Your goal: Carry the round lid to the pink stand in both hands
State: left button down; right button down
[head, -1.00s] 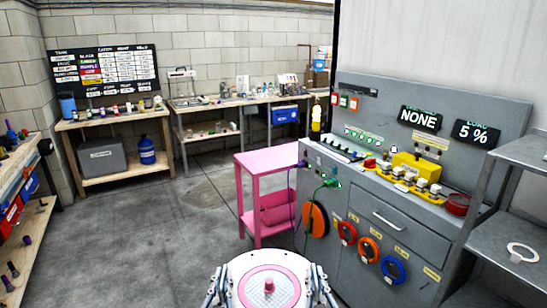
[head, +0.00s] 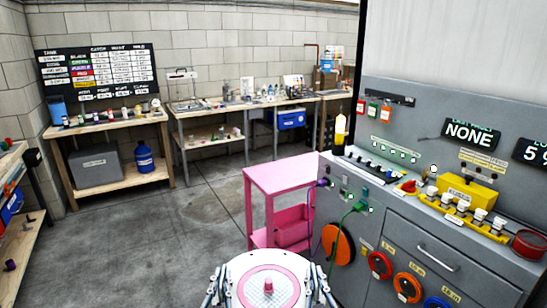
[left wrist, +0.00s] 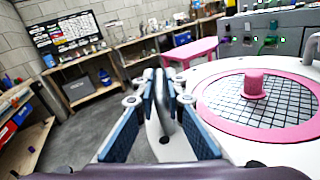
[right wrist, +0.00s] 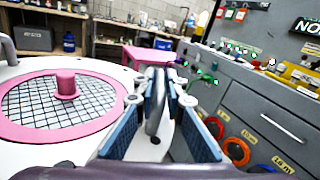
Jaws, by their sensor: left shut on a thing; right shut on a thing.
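The round lid (head: 246,264) is white with a pink ring, a mesh centre and a pink knob. It is held level at the bottom of the head view. My left gripper (head: 214,284) is shut on a handle at its left edge, and my right gripper (head: 321,282) is shut on a handle at its right edge. The wrist views show a grey handle between the pads of the left gripper (left wrist: 160,125) and of the right gripper (right wrist: 157,125). The pink stand (head: 283,173) is ahead, beyond the lid, with a flat, empty top and a lower pink bin.
A grey control cabinet (head: 455,225) with coloured rings and cables stands at the right, close beside the pink stand. Wooden benches (head: 105,124) line the back wall. A shelf (head: 25,225) is at the left. The grey floor (head: 190,240) left of the stand is clear.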

aim_at(288, 171)
jog(key=i+j, duration=0.15)
jog(key=i, duration=0.3)
jog(key=i+j, duration=0.15)
jog(key=i, duration=2.2)
jog(key=i+j+z, duration=0.1)
jog(key=i+z, duration=0.45)
